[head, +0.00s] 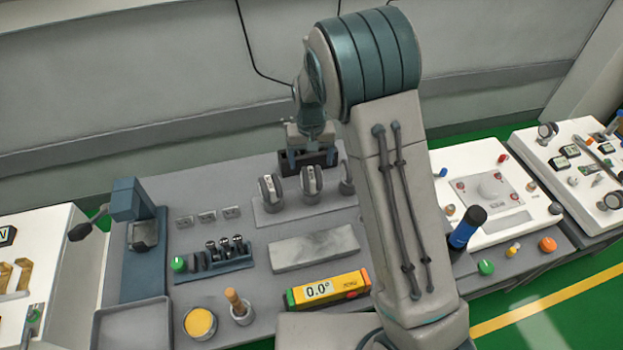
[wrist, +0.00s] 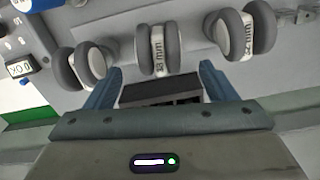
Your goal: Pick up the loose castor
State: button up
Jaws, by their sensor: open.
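Three grey twin-wheel castors stand in a row on a light grey plate (head: 290,214): a left one (head: 270,189), a middle one (head: 311,181) and a right one (head: 347,178) partly hidden by my arm. The wrist view shows them from the other side, with the middle castor (wrist: 158,50) labelled "13 mm" and another castor (wrist: 245,32) at the right with a partly readable label. I cannot tell which is loose. My gripper (wrist: 160,72) is open and empty, behind the row in the head view. Its blue fingers point toward the middle castor, apart from it.
A dark slotted box (wrist: 160,93) lies beneath my gripper, behind the castors. A blue press (head: 134,230) stands at left. White carts flank the bench.

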aim_at(312, 175)
jog(key=shift+d+f+p, duration=0.1)
jog(key=shift+f+p, duration=0.6)
jog(key=shift+f, duration=1.7)
jog(key=shift+c, duration=0.4)
jog(key=c, duration=1)
